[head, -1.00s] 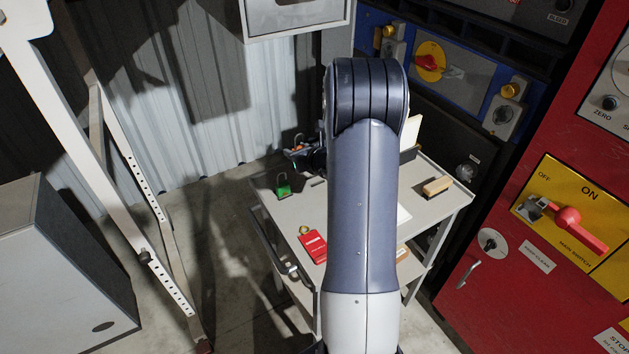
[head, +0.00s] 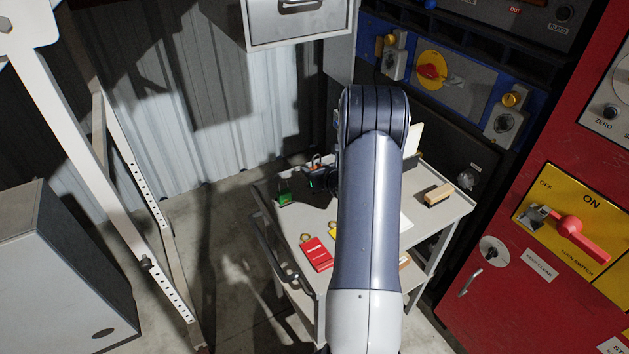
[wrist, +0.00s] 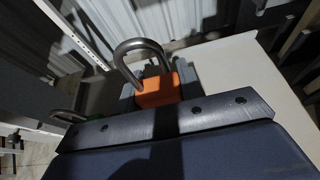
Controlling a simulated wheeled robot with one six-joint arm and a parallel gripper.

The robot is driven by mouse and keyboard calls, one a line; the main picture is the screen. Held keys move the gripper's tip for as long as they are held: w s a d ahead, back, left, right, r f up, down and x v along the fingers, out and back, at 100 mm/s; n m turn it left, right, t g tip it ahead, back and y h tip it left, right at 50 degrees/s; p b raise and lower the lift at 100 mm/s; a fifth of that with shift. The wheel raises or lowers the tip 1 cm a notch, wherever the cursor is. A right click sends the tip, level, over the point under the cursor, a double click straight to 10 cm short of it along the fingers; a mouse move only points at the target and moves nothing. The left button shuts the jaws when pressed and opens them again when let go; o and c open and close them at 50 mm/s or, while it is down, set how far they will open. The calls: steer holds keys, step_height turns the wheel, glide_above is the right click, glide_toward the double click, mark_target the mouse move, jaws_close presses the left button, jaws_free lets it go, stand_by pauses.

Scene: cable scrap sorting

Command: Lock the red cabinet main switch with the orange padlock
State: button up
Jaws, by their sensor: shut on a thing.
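The orange padlock (wrist: 158,91) sits between the grey fingers of my gripper (wrist: 156,92) in the wrist view, with its steel shackle pointing up and away. I cannot tell whether the shackle is latched. In the head view my gripper (head: 318,178) is over the back left of the grey cart, partly hidden by my arm. The red cabinet (head: 490,290) stands at the right. Its main switch (head: 583,238) has a red handle on a yellow plate marked OFF and ON, with a metal bracket (head: 533,214) at the handle's left end.
The grey cart (head: 450,213) carries a green padlock (head: 284,197), a red tag (head: 317,254) and a wooden-topped block (head: 438,194). A blue panel (head: 455,80) with a red-yellow switch stands behind. A white frame (head: 110,170) and grey box (head: 65,270) stand left.

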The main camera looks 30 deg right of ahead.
steer(key=shift+f, duration=2.05)
steer(key=shift+f+b, duration=0.25)
steer(key=shift+b, duration=0.25)
steer(key=o, duration=1)
steer(key=shift+o, duration=0.2)
steer(key=shift+r+p, duration=0.25)
steer(key=shift+p, duration=0.7)
